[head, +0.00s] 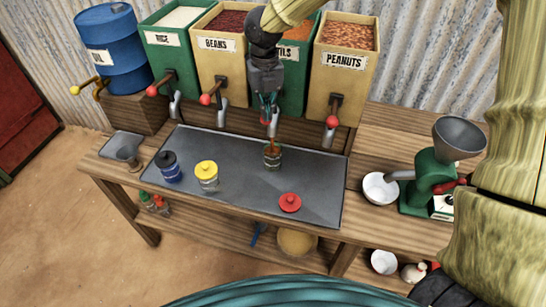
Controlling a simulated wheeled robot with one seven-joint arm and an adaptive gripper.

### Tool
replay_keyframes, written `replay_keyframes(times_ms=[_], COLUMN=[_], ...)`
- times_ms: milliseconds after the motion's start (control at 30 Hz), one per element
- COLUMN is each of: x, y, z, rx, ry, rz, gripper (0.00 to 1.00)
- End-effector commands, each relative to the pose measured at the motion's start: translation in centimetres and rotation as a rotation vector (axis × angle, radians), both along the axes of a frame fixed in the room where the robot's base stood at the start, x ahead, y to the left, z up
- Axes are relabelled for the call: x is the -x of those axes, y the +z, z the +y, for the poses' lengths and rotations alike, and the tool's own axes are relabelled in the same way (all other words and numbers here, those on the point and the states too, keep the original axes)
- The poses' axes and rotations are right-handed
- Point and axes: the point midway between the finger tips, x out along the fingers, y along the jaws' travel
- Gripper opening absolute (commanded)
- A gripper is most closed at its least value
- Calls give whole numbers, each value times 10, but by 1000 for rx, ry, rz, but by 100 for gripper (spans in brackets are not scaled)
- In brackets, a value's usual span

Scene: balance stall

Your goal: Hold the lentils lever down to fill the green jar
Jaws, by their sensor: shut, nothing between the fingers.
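The lentils bin (296,75) is green, with orange lentils on top, and my arm covers part of its label. My gripper (266,112) is shut and points down in front of this bin. Its fingertips are at the red knob of the lentils lever (265,121), seemingly against its top; exact contact is hard to see. Below the lentils spout (273,128), a small open jar (272,159) stands on the grey tray. Orange lentils show at its mouth and seem to stream from the spout. Its green colour is faint here.
The grey tray (240,180) also bears a blue jar with a black lid (168,168), a yellow-lidded jar (206,176) and a red lid (290,202). The beans bin (221,65) and peanuts bin (345,75) flank the lentils. A green grinder (432,170) and white bowl (380,189) stand right.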

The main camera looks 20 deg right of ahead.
Motion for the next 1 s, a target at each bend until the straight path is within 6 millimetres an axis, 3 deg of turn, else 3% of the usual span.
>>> replay_keyframes(times_ms=[167,600,1000], x=[0,0,0], y=[4,56,56], z=[0,0,0], rx=[0,-1,0], ry=[0,-1,0], rz=[1,1,0], gripper=[0,0,0])
